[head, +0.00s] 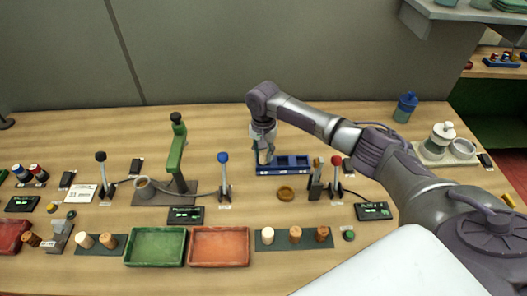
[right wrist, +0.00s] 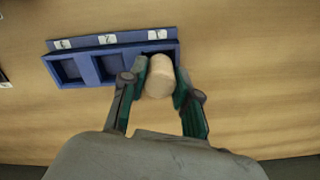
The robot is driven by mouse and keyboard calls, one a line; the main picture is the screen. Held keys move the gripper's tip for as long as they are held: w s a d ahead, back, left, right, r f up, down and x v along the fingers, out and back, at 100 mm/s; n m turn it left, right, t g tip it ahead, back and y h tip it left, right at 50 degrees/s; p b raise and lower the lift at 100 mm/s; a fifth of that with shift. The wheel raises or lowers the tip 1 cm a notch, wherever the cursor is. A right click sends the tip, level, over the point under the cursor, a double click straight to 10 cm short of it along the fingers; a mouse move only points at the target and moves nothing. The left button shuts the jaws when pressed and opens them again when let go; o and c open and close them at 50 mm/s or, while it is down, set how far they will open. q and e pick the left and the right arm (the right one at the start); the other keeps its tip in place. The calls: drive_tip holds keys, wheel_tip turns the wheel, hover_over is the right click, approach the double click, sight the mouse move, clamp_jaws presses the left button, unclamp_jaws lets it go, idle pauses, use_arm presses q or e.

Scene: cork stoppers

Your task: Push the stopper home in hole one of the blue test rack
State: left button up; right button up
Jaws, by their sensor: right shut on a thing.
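The blue test rack (head: 283,172) stands at the back middle of the table. It also shows in the right wrist view (right wrist: 92,62), with labelled square holes in a row. My right gripper (head: 264,160) points down over the rack's left end in the head view. In the right wrist view the gripper (right wrist: 160,82) is shut on a pale cork stopper (right wrist: 159,77), one finger on each side. The stopper is at the hole labelled 1 and covers it. I cannot tell how deep it sits. The other two holes look empty. My left gripper is not in view.
A blue-knobbed lever (head: 223,170) stands left of the rack, and a red-knobbed lever (head: 336,175) stands to its right. Green (head: 155,264) and orange (head: 219,264) trays and a mat with several stoppers (head: 264,245) line the front.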

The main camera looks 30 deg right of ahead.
drive_tip(key=shift+f, duration=0.75)
idle(0.6)
drive_tip(key=o, duration=0.8)
drive_tip(key=shift+r, duration=0.1)
wheel_tip(320, 180, up, 12)
drive_tip(key=shift+f, duration=0.1)
